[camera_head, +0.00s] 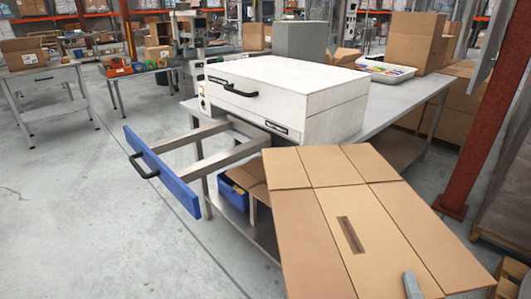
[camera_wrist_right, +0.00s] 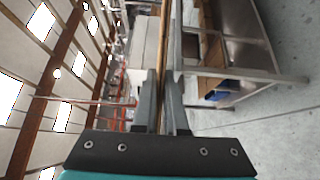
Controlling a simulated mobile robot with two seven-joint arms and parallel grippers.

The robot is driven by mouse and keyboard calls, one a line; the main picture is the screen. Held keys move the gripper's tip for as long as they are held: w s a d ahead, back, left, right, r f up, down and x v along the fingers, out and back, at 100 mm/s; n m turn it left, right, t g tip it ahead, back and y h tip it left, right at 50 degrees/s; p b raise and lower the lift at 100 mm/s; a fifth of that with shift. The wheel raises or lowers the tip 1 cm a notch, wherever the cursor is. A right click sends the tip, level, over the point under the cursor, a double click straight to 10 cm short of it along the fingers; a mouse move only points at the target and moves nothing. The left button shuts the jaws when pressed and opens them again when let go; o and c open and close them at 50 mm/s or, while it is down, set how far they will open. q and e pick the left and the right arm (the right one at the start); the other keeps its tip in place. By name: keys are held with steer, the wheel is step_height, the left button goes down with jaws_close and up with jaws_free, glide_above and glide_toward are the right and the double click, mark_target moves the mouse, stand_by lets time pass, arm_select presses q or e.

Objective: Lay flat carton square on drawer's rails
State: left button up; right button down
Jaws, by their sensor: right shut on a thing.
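The flat carton (camera_head: 310,221) is a large brown creased sheet with a slot near its middle, at the lower right of the head view. My right gripper (camera_head: 412,285) is shut on its near edge; only a grey finger shows there. In the right wrist view the fingers (camera_wrist_right: 163,82) pinch the carton, seen edge-on as a thin strip (camera_wrist_right: 165,45). The drawer (camera_head: 160,170) is pulled out, with a blue front, black handle and two grey rails (camera_head: 218,158) with an open gap between. The carton is right of the rails and apart from them. My left gripper is not in view.
A white machine (camera_head: 290,90) stands on the grey table (camera_head: 405,92) behind the drawer. A blue bin (camera_head: 233,193) sits on the shelf below. A red post (camera_head: 478,130) rises at the right. Open floor (camera_head: 80,210) lies left of the drawer.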

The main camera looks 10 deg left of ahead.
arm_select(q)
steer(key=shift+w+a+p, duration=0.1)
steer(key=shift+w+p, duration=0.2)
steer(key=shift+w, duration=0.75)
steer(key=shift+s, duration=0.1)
